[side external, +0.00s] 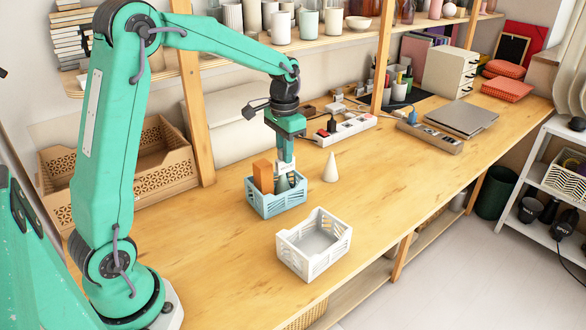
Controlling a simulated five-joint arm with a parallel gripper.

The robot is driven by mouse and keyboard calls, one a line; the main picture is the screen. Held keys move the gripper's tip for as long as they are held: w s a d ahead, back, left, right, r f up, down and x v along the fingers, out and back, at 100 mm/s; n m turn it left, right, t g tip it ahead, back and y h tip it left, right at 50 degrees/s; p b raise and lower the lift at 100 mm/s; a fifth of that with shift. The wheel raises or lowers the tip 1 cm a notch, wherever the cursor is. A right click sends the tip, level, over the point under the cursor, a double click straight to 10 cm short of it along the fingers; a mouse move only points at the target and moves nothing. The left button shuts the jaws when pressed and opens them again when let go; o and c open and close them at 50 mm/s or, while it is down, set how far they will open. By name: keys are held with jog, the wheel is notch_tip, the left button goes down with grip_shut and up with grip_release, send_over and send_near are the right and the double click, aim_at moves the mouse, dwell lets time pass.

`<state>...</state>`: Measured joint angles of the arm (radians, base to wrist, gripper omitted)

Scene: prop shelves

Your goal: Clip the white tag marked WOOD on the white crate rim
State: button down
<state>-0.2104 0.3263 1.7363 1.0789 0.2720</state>
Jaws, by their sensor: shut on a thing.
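My gripper (286,172) points down over the blue crate (283,206) and is shut on a small white tag (288,166). Its lettering is too small to read, and the fingers partly cover it. The tag is at the crate's back part; I cannot tell whether it touches the rim. The white crate (331,257) stands nearer the camera, to the right of the blue one, upright and apparently empty. No tag shows on its visible rim.
An orange block (263,176) and a grey object (283,185) stand in the blue crate, close to my gripper. A pale cone (331,168) stands to its right. A power strip (345,129) lies behind. The tabletop around the white crate is clear.

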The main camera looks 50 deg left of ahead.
dwell(0.4)
jog(key=d, duration=1.2)
jog(key=n, duration=0.1)
send_over(330, 248)
jog(key=shift+r, duration=0.3)
jog(key=shift+f, duration=0.2)
jog(key=shift+f, duration=3.1)
jog(key=shift+f, duration=1.1)
dwell(1.1)
